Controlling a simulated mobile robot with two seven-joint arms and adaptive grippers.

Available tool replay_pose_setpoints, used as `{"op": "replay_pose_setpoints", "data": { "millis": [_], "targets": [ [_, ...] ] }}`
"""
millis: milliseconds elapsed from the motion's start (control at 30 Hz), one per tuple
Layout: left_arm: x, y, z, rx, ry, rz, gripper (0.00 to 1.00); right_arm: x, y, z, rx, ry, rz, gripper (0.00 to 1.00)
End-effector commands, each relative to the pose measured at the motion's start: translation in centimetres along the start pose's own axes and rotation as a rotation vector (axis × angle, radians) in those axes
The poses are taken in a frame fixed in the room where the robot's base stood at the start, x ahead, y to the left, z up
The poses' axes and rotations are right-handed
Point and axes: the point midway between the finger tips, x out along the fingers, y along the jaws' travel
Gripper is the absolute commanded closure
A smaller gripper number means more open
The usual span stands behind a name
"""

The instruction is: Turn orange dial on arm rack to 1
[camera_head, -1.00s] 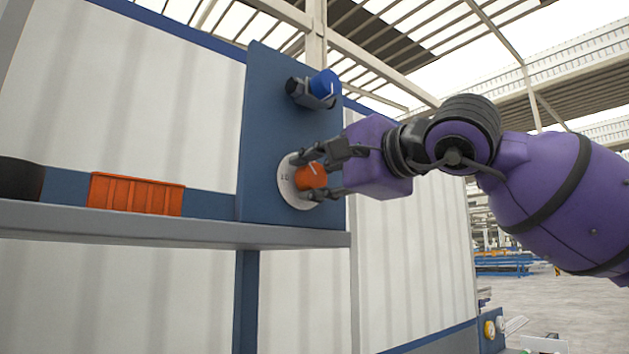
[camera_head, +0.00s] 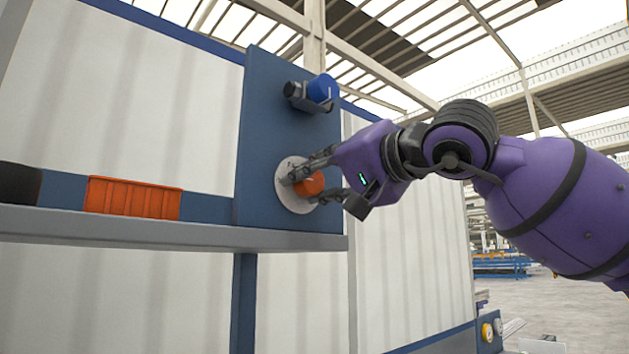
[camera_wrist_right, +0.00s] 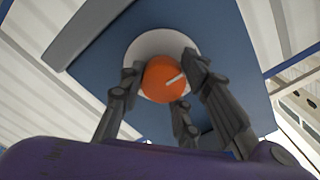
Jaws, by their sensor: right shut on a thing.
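The orange dial (camera_head: 309,184) sits on a round white plate (camera_head: 283,197) on the blue panel of the rack. In the right wrist view the orange dial (camera_wrist_right: 160,80) carries a pale pointer line on its face, slanting toward the upper right. My right gripper (camera_head: 312,182) is shut on the dial, with its fingers around the knob's sides; the fingers (camera_wrist_right: 166,92) also show in the right wrist view. The markings on the plate are too hidden or small to read. My left gripper is not in view.
A blue dial (camera_head: 322,88) with a dark bracket is above on the same blue panel (camera_head: 270,110). An orange bin (camera_head: 132,198) and a dark container (camera_head: 18,183) stand on the grey shelf (camera_head: 170,230) at left. Open floor lies at the right.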

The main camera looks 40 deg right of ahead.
Motion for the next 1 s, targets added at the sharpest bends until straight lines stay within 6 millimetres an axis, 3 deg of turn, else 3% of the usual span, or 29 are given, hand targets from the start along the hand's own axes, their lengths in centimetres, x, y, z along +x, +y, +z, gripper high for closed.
{"op": "replay_pose_setpoints", "data": {
  "millis": [733, 767, 800, 867, 1000],
  "targets": [
    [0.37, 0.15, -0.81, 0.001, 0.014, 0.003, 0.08, 0.28, 0.52, 0.2, -0.088, -0.006, 0.013, 0.95],
    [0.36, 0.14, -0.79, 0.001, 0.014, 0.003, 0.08, 0.28, 0.52, 0.2, -0.088, -0.005, 0.013, 0.67],
    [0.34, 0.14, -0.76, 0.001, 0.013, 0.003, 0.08, 0.27, 0.5, 0.19, -0.088, -0.005, 0.013, 0.61],
    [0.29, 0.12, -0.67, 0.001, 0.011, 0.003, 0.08, 0.24, 0.44, 0.16, -0.088, -0.005, 0.011, 0.53],
    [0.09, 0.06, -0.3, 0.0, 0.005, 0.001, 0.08, 0.15, 0.27, 0.05, -0.087, -0.002, 0.007, 0.53]
  ]
}}
